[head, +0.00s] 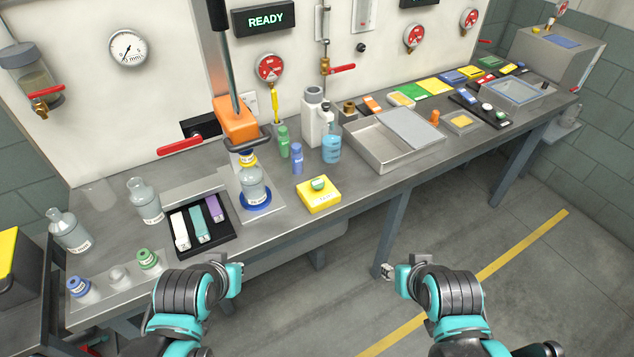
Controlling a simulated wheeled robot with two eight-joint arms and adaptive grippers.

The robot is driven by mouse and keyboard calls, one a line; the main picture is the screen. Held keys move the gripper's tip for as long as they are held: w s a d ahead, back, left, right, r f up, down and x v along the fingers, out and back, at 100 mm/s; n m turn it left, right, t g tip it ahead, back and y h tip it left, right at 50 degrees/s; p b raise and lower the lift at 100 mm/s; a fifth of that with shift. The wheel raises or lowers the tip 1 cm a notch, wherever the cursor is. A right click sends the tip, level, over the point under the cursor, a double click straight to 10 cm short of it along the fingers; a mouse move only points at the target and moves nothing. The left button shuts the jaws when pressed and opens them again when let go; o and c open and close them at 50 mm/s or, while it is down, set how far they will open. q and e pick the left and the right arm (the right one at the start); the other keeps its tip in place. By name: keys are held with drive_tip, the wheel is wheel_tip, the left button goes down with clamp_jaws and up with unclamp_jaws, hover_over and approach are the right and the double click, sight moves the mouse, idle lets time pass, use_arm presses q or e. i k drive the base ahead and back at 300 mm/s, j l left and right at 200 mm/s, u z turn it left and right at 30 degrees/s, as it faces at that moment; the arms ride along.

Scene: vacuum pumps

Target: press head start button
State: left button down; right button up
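A yellow box (320,199) with a round green button (318,184) on top sits near the front edge of the bench, right of the pump stand; the small label on its front is too small to read. A bottle with a yellow collar (253,182) stands on a blue ring under the orange head (237,122). My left gripper (234,279) is in front of the bench's edge, lower left of the yellow box. My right gripper (389,272) is over the floor, lower right of the box. Both are apart from the button, and their fingers are too small to judge.
A display (264,19) on the wall panel reads READY. Green and blue small bottles (297,158) and a wash bottle (331,147) stand behind the yellow box. An open metal tray (378,150) lies to its right. A black tray (201,233) of coloured items lies left.

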sight(317, 184)
drive_tip(key=u, duration=0.4)
drive_tip(key=l+u, duration=0.15)
drive_tip(key=u, duration=0.25)
drive_tip(key=l+u, duration=0.1)
drive_tip(key=u, duration=0.3)
drive_tip(key=l+u, duration=0.3)
drive_tip(key=l, duration=0.15)
drive_tip(key=k+l+u, duration=0.1)
drive_tip(key=l+u, duration=0.2)
drive_tip(key=l, duration=0.15)
drive_tip(key=k+l+u, duration=0.1)
drive_tip(key=l+u, duration=0.2)
drive_tip(key=l, duration=0.15)
drive_tip(key=k+l, duration=0.15)
drive_tip(key=l, duration=0.25)
drive_tip(key=k+l, duration=0.1)
drive_tip(key=l, duration=0.25)
